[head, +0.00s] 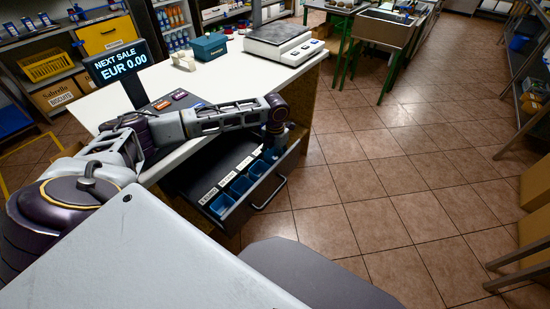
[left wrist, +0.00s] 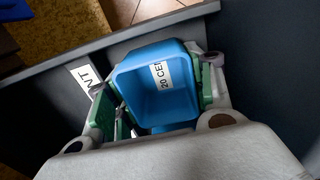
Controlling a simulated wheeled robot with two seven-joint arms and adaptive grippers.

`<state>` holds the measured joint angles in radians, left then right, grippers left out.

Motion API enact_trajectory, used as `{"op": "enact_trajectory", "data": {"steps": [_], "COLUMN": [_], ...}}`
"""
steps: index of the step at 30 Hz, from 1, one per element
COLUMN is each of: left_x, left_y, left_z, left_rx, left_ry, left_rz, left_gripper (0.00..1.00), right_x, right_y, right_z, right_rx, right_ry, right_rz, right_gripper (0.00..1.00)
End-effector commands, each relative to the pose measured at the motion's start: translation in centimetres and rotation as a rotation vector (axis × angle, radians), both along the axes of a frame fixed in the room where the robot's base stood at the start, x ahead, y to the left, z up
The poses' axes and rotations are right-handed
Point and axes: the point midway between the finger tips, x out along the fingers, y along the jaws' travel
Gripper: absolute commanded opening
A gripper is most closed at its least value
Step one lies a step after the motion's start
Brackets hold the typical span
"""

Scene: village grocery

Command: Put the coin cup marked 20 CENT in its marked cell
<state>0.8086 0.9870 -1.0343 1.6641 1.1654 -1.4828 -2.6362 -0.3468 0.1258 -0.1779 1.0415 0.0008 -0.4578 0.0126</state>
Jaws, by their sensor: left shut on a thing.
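My left gripper (head: 270,150) reaches down over the far end of the open cash drawer (head: 240,219). In the left wrist view the green-padded fingers of the gripper (left wrist: 155,98) are shut on a blue coin cup (left wrist: 138,82) with a white label reading 20 CENT. In the head view a blue patch shows below this gripper, partly hidden by it. I cannot tell whether the cup touches the drawer floor. Other blue cups (head: 222,205) stand in the near cells, beside a row of white labels (head: 209,195). My right gripper is not in view.
The drawer's front has a dark handle (head: 270,194). The white counter (head: 215,85) carries a price display (head: 119,66), a teal box (head: 209,46) and a scale (head: 285,40). The tiled floor right of the drawer is clear.

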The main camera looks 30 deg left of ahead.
Motion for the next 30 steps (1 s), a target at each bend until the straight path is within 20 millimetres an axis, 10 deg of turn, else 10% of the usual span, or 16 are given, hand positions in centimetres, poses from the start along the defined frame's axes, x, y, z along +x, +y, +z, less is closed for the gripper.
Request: {"op": "enact_trajectory", "data": {"steps": [16, 18, 30], "left_x": [0.0, 0.0, 0.0], "left_y": [0.0, 0.0, 0.0], "left_z": [-0.7, -0.7, -0.6], "left_rx": [0.0, 0.0, 0.0], "left_ry": [-0.001, -0.001, -0.001], "left_rz": [0.0, 0.0, 0.0], "left_gripper": [0.34, 0.6, 0.62], "right_x": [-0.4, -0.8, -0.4], "right_y": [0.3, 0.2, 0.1], "right_z": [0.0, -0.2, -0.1], "right_rx": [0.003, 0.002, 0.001], "right_ry": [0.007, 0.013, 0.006], "right_rz": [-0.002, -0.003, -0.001], "right_gripper": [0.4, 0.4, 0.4]}}
